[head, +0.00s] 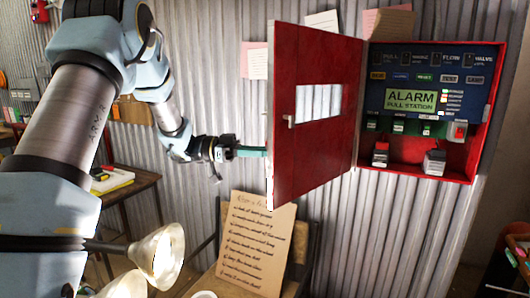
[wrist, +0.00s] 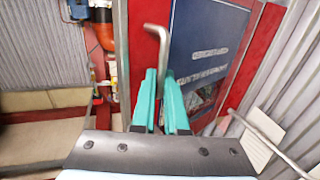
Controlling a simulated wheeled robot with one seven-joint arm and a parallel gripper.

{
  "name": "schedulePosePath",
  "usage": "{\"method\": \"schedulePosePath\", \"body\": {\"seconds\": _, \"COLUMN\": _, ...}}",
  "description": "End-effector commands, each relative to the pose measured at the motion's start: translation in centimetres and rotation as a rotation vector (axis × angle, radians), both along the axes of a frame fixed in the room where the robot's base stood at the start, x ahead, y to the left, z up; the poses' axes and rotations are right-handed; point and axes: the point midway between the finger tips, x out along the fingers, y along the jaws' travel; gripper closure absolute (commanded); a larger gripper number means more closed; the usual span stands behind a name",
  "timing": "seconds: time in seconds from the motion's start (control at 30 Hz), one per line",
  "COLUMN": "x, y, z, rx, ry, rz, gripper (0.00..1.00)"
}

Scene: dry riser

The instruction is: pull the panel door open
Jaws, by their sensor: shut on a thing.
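The red panel door (head: 315,115) stands swung well open in the head view, hinged at its right edge beside the red cabinet (head: 475,165). It has a pale window and a small lever near its left edge. My gripper (head: 262,152) reaches the door's free left edge from the left; its fingertips are partly hidden there. In the wrist view, my teal gripper fingers (wrist: 162,92) are closed around the lower part of a grey bent handle (wrist: 163,50). Behind it are a red surface and a dark blue panel.
Inside the cabinet is a blue board with an alarm pull station sign (head: 411,101). A chair holding a handwritten board (head: 255,240) stands below the door. A lamp (head: 158,255) is at lower left, and a table (head: 130,185) stands by the corrugated wall.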

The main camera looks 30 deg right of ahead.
Motion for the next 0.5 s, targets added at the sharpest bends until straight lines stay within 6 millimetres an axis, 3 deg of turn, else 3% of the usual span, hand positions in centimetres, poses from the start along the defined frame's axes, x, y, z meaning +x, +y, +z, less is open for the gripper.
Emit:
{"method": "schedulePosePath", "body": {"seconds": 0.17, "x": -0.14, "y": -0.46, "z": 0.0, "rx": -0.002, "ry": -0.001, "rz": 0.001, "gripper": 1.0}}
{"method": "schedulePosePath", "body": {"seconds": 0.2, "x": -0.14, "y": -0.47, "z": 0.0, "rx": -0.002, "ry": -0.001, "rz": 0.001, "gripper": 0.88}}
{"method": "schedulePosePath", "body": {"seconds": 0.43, "x": -0.16, "y": -0.31, "z": -0.07, "rx": -0.001, "ry": 0.001, "rz": -0.001, "gripper": 0.62}}
{"method": "schedulePosePath", "body": {"seconds": 0.5, "x": -0.16, "y": -0.24, "z": -0.1, "rx": 0.001, "ry": 0.001, "rz": -0.001, "gripper": 0.6}}
